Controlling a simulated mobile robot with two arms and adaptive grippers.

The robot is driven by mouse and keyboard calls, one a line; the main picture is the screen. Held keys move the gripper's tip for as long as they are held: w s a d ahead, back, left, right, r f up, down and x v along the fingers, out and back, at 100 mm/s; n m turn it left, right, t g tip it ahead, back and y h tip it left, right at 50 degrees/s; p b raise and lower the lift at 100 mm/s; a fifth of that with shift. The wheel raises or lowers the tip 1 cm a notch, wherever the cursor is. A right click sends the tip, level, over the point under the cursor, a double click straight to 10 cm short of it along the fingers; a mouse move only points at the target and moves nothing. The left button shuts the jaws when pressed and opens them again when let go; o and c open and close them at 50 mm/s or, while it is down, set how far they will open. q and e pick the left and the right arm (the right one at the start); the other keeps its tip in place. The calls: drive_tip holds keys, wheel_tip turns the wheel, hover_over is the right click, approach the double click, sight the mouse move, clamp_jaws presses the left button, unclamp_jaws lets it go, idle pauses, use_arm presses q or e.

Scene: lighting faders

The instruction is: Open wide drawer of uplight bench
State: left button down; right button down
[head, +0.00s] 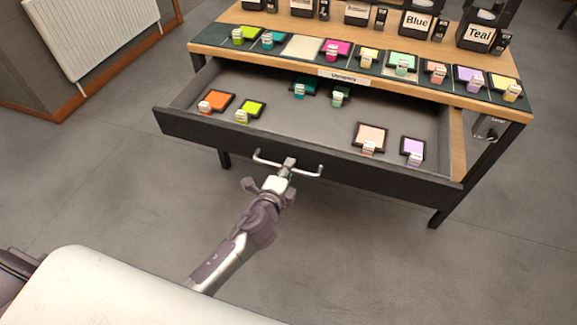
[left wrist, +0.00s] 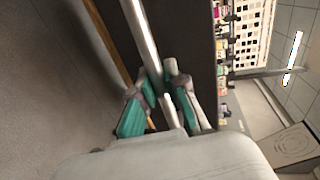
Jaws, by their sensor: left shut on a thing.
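The wide drawer (head: 300,154) of the bench (head: 482,127) is pulled well out, its dark front panel toward me. Several coloured filter frames lie inside, among them an orange one (head: 216,102), a peach one (head: 370,137) and a lilac one (head: 412,150). A metal bar handle (head: 306,172) runs along the middle of the front. My left gripper (head: 288,168) is shut on the handle near its middle. In the left wrist view its green-padded fingers (left wrist: 160,100) close around the bar (left wrist: 140,35). My right gripper is not in view.
On the bench top, a row of coloured frames lies along the front edge, with black fixtures labelled Blue (head: 418,22) and Teal (head: 482,37) behind. A white radiator (head: 100,30) hangs on the left wall. The grey floor (head: 110,170) left of the drawer is clear.

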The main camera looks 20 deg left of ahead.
use_arm(q)
drive_tip(key=c, duration=1.2)
unclamp_jaws()
drive_tip(key=v, duration=1.2)
drive_tip(key=shift+f, duration=0.15)
